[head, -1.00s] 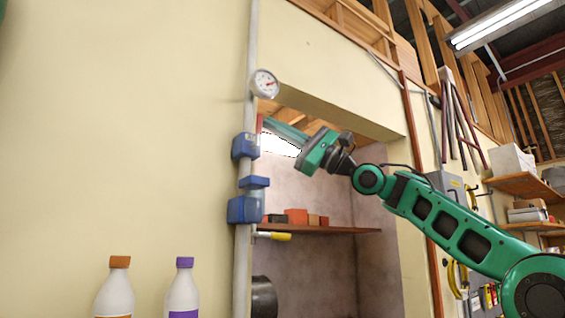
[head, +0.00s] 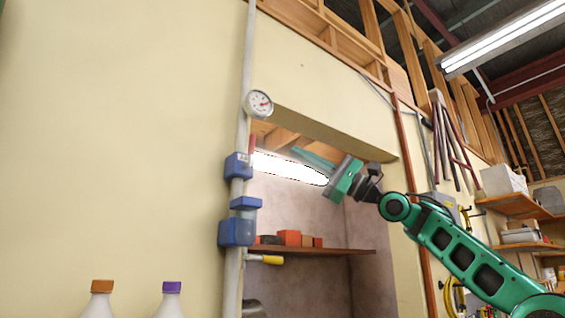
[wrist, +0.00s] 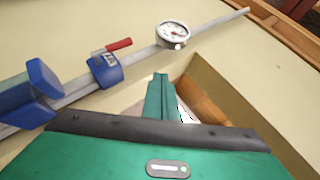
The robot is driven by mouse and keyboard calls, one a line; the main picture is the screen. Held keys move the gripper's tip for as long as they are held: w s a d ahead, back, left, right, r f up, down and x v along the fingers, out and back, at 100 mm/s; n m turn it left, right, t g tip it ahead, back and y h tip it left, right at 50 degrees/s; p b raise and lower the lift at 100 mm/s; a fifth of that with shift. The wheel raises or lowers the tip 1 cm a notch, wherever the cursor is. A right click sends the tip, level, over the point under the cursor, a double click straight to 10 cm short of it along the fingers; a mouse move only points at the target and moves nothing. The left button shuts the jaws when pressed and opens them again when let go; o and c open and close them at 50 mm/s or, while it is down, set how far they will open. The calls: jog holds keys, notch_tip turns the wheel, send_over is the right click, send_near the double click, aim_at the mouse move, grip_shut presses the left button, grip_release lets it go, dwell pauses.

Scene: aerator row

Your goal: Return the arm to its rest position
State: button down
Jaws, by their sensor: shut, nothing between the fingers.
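My gripper (head: 297,152) is at the end of my green arm, in front of the recessed opening in the wall. It points up and left toward the pipe (head: 241,145) and touches nothing that I can see. Its fingers are together and empty; they also show in the wrist view (wrist: 159,78) as one narrow green shape. The pipe carries a round dial gauge (head: 258,104), also in the wrist view (wrist: 172,35), and several blue fittings. A red lever (head: 252,143) stands at the upper fitting (head: 238,166). A yellow-handled lever (head: 266,259) sticks out to the right lower down.
A shelf (head: 330,251) inside the recess (head: 300,215) holds several red and brown blocks. Two white bottles, one with an orange cap (head: 102,286) and one with a purple cap (head: 171,287), stand at lower left. Wall shelves (head: 516,203) are at the right.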

jog(key=shift+d, duration=2.1)
